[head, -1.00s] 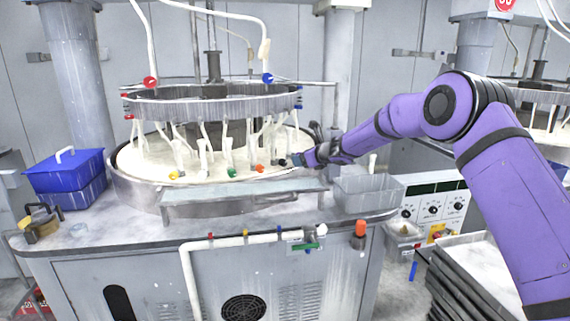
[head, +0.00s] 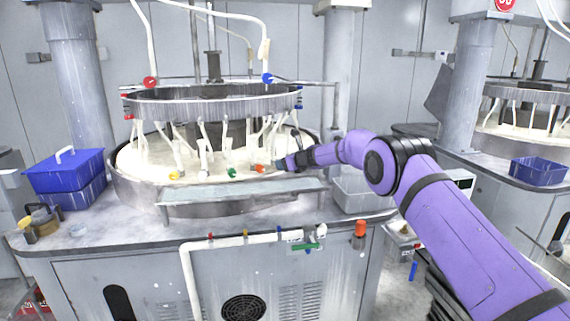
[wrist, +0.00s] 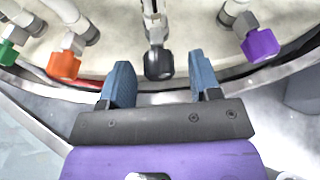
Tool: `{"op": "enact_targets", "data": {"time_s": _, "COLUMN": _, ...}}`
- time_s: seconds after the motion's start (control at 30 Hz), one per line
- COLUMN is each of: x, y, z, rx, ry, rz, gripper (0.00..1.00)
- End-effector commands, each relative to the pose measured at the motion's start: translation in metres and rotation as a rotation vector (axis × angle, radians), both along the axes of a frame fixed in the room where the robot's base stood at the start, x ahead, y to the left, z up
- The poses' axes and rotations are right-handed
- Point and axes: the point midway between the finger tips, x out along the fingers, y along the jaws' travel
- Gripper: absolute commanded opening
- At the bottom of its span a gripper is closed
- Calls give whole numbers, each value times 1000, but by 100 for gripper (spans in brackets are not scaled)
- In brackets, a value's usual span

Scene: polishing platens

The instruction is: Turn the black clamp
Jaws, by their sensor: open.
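The black clamp (wrist: 158,64) is a dark knob at the end of a metal fitting, near the top centre of the wrist view. My gripper (wrist: 160,75) is open, with one blue finger to the left of the black clamp and one to the right. The clamp's near end lies between the fingertips, with a gap on each side. In the head view my gripper (head: 284,163) is at the right front of the round platen basin, just right of the orange clamp (head: 259,168). The black clamp is not clearly seen there.
In the wrist view an orange clamp (wrist: 64,66) and a green clamp (wrist: 7,52) lie to the left, and a purple clamp (wrist: 260,45) to the right. The basin's metal rim (wrist: 40,105) curves below. A grey tray (head: 352,190) stands right of the basin.

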Motion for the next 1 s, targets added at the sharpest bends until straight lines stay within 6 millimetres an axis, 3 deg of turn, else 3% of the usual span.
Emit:
{"op": "enact_targets", "data": {"time_s": 0.43, "x": 4, "y": 5, "z": -2, "rx": -1, "ry": -1, "rz": 2, "gripper": 57}}
{"op": "enact_targets", "data": {"time_s": 0.67, "x": 4, "y": 5, "z": -2, "rx": -1, "ry": -1, "rz": 2, "gripper": 8}}
{"op": "enact_targets", "data": {"time_s": 1.0, "x": 3, "y": 5, "z": -3, "rx": -55, "ry": -62, "rz": 0, "gripper": 8}}
